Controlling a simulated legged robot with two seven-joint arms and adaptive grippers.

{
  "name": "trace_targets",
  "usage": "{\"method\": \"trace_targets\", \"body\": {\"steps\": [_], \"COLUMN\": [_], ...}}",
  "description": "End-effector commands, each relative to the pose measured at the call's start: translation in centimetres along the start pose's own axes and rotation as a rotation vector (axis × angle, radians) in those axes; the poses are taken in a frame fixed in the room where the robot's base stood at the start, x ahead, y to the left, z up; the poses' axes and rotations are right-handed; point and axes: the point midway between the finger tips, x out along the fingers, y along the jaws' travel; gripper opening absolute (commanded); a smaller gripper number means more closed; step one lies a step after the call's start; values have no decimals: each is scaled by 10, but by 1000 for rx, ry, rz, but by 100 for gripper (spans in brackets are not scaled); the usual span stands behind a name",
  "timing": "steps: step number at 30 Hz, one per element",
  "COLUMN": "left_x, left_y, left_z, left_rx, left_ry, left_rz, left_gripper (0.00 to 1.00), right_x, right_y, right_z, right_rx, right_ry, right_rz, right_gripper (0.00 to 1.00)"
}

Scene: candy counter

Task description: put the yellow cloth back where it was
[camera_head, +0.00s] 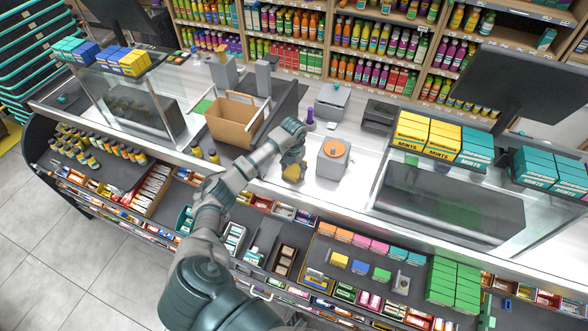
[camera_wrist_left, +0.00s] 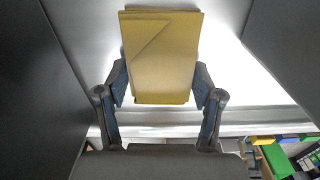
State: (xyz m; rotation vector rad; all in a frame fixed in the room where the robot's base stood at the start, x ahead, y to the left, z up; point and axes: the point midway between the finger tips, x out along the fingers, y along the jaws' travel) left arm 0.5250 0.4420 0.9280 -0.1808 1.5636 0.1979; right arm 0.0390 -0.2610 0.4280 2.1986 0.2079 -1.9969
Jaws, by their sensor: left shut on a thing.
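The yellow cloth (camera_wrist_left: 160,60) is folded into a flat square and sits between the two fingers of my left gripper (camera_wrist_left: 160,85) in the left wrist view. The fingers press on its left and right sides. In the head view the cloth (camera_head: 292,173) shows as a small yellow patch below my left gripper (camera_head: 293,165), over the front part of the pale counter (camera_head: 310,185). I cannot tell whether the cloth touches the counter. My right gripper is not in view.
A grey box with an orange round top (camera_head: 333,152) stands just right of my left gripper. A purple-topped item (camera_head: 310,118) stands behind. Mints boxes (camera_head: 428,135) stand on the glass case at right. Candy shelves run below the counter's front edge.

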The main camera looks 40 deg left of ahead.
Motion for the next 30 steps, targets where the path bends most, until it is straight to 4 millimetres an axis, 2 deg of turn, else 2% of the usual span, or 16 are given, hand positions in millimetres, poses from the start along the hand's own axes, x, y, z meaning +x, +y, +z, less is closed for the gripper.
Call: {"method": "trace_targets", "body": {"steps": [2, 3, 5, 11, 18, 23, 30], "left_x": [2, 1, 1, -1, -10, -37, -90], "left_y": [1, 0, -1, -5, -6, -2, -1], "left_z": [0, 0, 0, -1, -1, 1, 1], "left_rx": [-1, -1, 0, -1, 0, 0, -1], "left_ry": [1, 1, 0, -1, -3, -6, -5], "left_rz": [0, 1, 2, 6, 6, 3, 2], "left_gripper": [16, 77, 92, 93, 93, 93, 93], "right_x": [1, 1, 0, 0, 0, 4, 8], "right_y": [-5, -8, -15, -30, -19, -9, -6], "right_z": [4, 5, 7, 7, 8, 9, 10], "right_rx": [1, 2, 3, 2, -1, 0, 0], "right_ry": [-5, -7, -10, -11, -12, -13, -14], "right_rz": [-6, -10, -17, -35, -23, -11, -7], "right_gripper": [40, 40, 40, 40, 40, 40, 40]}}
